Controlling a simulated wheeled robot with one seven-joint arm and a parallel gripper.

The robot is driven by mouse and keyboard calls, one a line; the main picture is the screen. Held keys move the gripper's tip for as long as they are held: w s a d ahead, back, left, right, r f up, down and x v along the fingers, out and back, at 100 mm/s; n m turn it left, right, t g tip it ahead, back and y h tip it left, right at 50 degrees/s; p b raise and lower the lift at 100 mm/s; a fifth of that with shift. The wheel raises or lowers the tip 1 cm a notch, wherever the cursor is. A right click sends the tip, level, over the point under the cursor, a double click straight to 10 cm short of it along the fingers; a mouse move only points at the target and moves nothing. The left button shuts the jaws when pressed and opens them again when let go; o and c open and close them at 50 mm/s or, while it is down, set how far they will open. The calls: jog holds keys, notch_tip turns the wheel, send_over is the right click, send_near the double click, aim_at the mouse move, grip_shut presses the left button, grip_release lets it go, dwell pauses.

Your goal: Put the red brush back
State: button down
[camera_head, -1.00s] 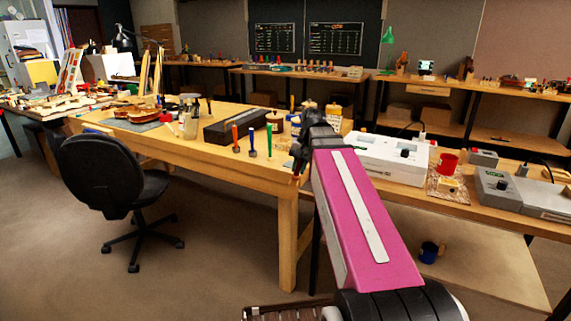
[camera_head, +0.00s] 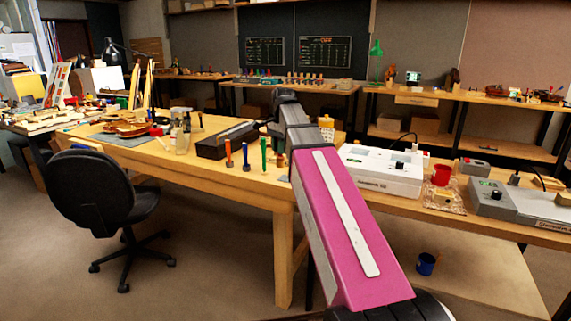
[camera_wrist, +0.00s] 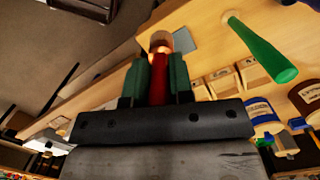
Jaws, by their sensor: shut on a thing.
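In the wrist view, my gripper (camera_wrist: 160,74) has its green fingers closed around a red handle, which I take to be the red brush (camera_wrist: 158,88). A pale, coppery end of it shows just beyond the fingertips, above the wooden bench. In the head view, my gripper is mostly hidden behind my arm, near the long dark box. An orange-red handled tool (camera_head: 228,153), a blue one (camera_head: 246,155) and a green one (camera_head: 264,155) stand upright on the bench (camera_head: 200,170) near its front edge.
A long dark box (camera_head: 225,140) lies behind the upright tools. A violin (camera_head: 125,128) lies farther left. A black chair (camera_head: 95,195) stands before the bench.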

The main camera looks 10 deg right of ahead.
jog(key=shift+w+d+f, duration=0.55)
jog(key=shift+w+f, duration=0.3)
jog(key=shift+f, duration=0.4)
jog(key=shift+w+d+f, duration=0.5)
jog(key=shift+w+f, duration=0.3)
jog(key=shift+f, duration=0.45)
jog(key=shift+w+d+f, duration=0.55)
jog(key=shift+w+f, duration=0.3)
jog(key=shift+f, duration=0.4)
jog(key=shift+f, duration=0.1)
jog(key=c, duration=1)
grip_release()
notch_tip(320, 180, up, 12)
jog(key=d, duration=0.1)
jog(key=shift+w, duration=0.3)
